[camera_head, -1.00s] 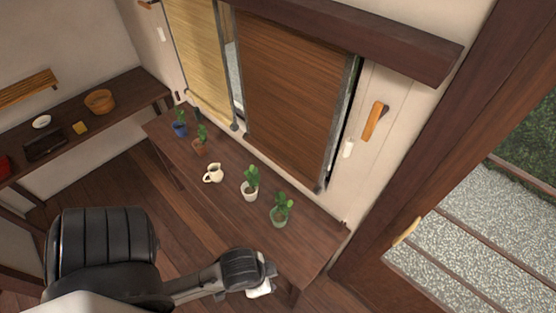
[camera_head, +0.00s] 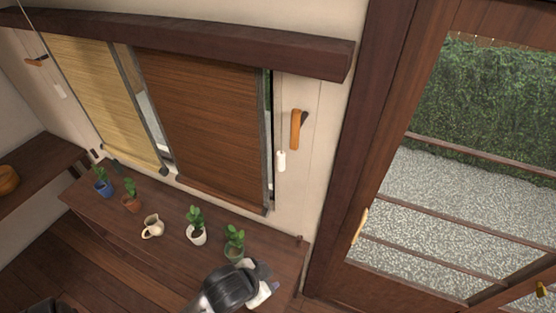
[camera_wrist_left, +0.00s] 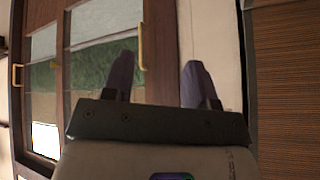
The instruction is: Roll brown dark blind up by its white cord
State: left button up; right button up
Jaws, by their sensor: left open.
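The brown dark blind (camera_head: 205,130) hangs lowered over the right-hand window in the head view. Its slats also show at the right edge of the left wrist view (camera_wrist_left: 288,100). The white cord's end pull (camera_head: 281,161) hangs on the wall just right of the blind, under an orange-brown wall piece (camera_head: 296,128); the thin cord above it is hard to make out. My left gripper (camera_head: 266,284) is low, over the front right of the table, apart from the cord and below it. Its fingers (camera_wrist_left: 160,80) are spread and empty. My right gripper is out of view.
A wooden table (camera_head: 165,253) stands under the windows. On it are a green-potted plant (camera_head: 235,243), a white-potted plant (camera_head: 196,227) and a cream jug (camera_head: 152,227). A lighter blind (camera_head: 95,95) hangs at the left. A glazed door (camera_head: 345,210) is at the right.

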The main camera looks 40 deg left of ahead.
pick_arm(q)
jog(key=w+a+r+t+y+b, duration=0.2)
jog(key=w+a+r, duration=0.1)
jog(key=w, duration=0.3)
jog(key=w+a+r+t+y+b, duration=0.1)
jog(key=w+a+r+t+y, duration=0.15)
jog(key=w, duration=0.35)
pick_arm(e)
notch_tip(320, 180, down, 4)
pick_arm(q)
jog(key=n+t+y, duration=0.3)
jog(key=n+y, duration=0.3)
jog(key=n, duration=0.4)
send_near(280, 158)
jog(key=p+x, duration=0.3)
jog(key=x, duration=0.8)
jog(key=shift+w+a+p, duration=0.2)
jog(key=shift+w+p, duration=0.1)
jog(key=shift+w, duration=0.05)
jog(key=shift+w+a+f, duration=0.1)
jog(key=shift+w+a, duration=0.25)
jog(key=shift+w, duration=0.2)
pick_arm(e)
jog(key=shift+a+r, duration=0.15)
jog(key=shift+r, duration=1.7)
pick_arm(q)
jog(key=shift+c, duration=0.3)
grip_shut()
